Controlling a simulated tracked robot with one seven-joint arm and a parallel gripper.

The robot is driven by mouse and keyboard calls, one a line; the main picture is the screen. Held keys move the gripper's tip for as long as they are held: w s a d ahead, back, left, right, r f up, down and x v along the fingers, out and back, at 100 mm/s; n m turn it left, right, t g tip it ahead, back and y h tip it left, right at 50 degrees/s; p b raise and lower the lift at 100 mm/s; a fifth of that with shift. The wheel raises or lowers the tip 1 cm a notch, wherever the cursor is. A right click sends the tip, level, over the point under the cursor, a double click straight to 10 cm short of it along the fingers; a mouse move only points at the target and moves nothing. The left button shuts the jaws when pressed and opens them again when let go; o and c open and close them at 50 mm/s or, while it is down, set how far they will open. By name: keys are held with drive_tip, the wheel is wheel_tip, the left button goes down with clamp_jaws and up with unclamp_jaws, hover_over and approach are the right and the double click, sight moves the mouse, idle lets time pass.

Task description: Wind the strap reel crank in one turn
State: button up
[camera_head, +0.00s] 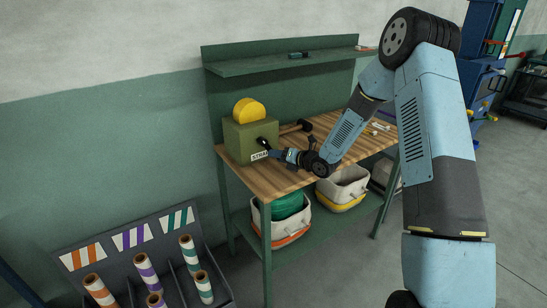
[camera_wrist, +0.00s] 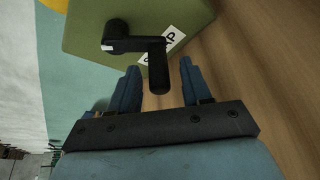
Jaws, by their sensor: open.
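The strap reel is a green box (camera_head: 247,141) with a yellow half-disc (camera_head: 249,110) on top, standing on the left end of the wooden bench. Its black crank (camera_head: 263,143) is on the side facing my gripper (camera_head: 277,153). In the wrist view, the crank arm (camera_wrist: 135,45) runs sideways from its hub on the green face (camera_wrist: 80,35), and the black handle (camera_wrist: 158,68) sticks out toward me. My gripper (camera_wrist: 160,72) is open. The handle's end lies between the two blue fingers, with a visible gap on each side. A white label is partly hidden behind the handle.
The wooden bench top (camera_head: 270,181) has small dark tools (camera_head: 296,128) behind my arm. A green shelf (camera_head: 285,63) is above. Bins (camera_head: 283,211) stand on the lower shelf. A rack of striped rolls (camera_head: 150,270) stands at front left.

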drive_tip(key=shift+w+a+f, duration=0.2)
drive_tip(key=shift+w+a, duration=0.2)
drive_tip(key=shift+a, duration=0.1)
drive_tip(key=shift+c, duration=0.2)
clamp_jaws()
